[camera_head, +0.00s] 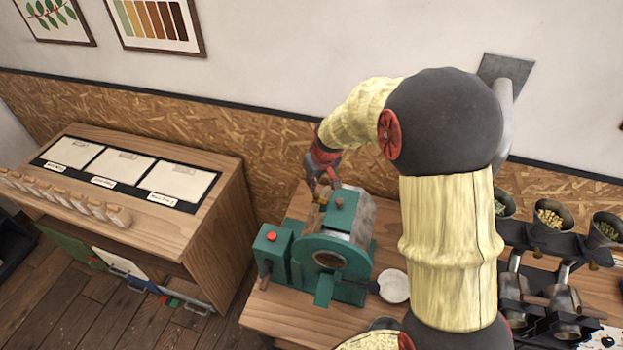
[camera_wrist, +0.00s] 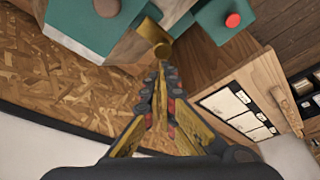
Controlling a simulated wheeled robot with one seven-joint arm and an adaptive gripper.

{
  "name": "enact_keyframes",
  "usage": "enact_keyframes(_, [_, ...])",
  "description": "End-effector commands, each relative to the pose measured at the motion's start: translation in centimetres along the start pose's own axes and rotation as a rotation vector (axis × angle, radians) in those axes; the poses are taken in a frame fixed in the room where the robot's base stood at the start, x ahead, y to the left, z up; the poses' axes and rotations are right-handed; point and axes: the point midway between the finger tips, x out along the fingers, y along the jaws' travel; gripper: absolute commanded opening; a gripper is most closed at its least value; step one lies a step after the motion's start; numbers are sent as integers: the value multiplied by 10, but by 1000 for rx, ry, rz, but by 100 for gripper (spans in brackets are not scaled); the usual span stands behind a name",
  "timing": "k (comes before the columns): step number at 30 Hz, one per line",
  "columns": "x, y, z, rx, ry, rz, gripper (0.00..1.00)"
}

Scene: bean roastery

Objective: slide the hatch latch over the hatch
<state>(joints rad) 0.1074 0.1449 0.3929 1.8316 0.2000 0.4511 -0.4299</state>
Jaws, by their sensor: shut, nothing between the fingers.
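The green roaster (camera_head: 333,245) stands on a wooden table. A green plate with a dark knob, which looks like the hatch (camera_head: 343,208), lies on top of its drum; it also shows in the wrist view (camera_wrist: 75,25). A brass bar with a round knob, which looks like the hatch latch (camera_wrist: 148,32), sits beside this plate, to its right in the wrist view, apart from it. My gripper (camera_wrist: 160,70) is shut and empty. Its fingertips are at the brass knob (camera_wrist: 162,51); whether they touch it I cannot tell. In the head view my gripper (camera_head: 322,182) is behind the roaster top.
A green box with a red button (camera_head: 271,237) adjoins the roaster's left side. A white bowl (camera_head: 393,286) stands to its right. A wooden cabinet (camera_head: 210,245) stands at left, and hoppers (camera_head: 550,235) at right. The OSB-panelled wall (camera_head: 230,135) is close behind.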

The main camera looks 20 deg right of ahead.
Motion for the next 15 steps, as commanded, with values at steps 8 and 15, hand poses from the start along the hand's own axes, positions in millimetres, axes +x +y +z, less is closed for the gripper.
enact_keyframes(8, [0,2,1,1,1,1,0])
enact_keyframes(15, [-2,17,17,1,0,0,0])
